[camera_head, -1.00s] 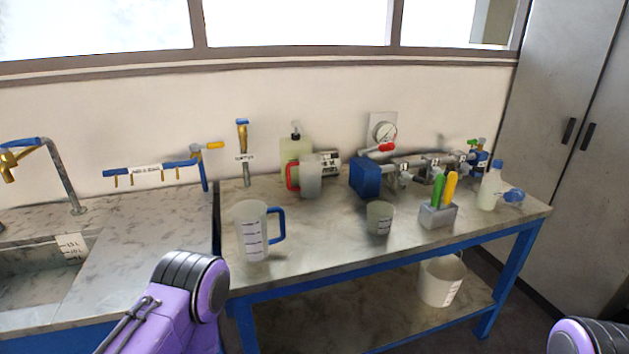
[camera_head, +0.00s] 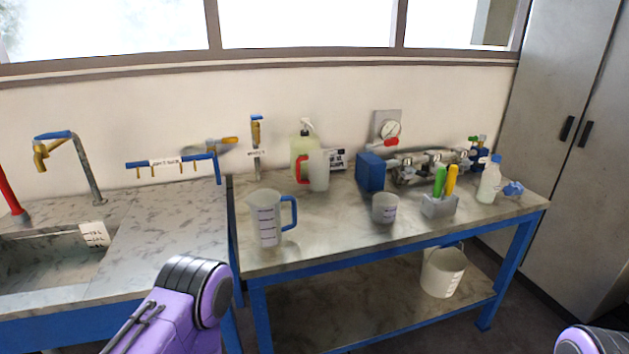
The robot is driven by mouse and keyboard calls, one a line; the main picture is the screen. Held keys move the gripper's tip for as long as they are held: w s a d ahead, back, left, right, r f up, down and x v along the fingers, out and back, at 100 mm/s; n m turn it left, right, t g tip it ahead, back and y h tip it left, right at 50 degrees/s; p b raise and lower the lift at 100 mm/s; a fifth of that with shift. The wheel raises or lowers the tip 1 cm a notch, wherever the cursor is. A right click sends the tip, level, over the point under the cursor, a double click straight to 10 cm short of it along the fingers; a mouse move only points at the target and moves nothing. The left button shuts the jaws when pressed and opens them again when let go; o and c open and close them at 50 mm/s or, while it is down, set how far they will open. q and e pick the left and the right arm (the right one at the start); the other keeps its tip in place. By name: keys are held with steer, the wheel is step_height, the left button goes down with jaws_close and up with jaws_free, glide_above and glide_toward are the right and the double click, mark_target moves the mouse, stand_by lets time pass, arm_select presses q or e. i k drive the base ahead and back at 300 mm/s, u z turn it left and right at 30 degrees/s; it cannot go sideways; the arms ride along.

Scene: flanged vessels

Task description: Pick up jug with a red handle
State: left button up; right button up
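The jug with a red handle (camera_head: 318,171) stands upright towards the back of the metal-topped bench, its handle on its left side. A second jug with a blue handle (camera_head: 266,220) stands nearer the front edge, its handle on its right side. Purple and black parts of my arms show at the bottom left and the bottom right corner. Neither gripper is in view, and nothing touches the red-handled jug.
A pump bottle (camera_head: 301,147) stands just behind the red-handled jug. A small beaker (camera_head: 384,209), a blue box (camera_head: 370,172) and a holder with green and yellow tools (camera_head: 439,205) stand to the right. A sink (camera_head: 45,259) is at left. A bucket (camera_head: 443,272) sits on the lower shelf.

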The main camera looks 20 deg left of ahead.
mark_target(318, 160)
steer(key=z, duration=0.3)
steer(key=i, duration=1)
steer(key=u, duration=0.5)
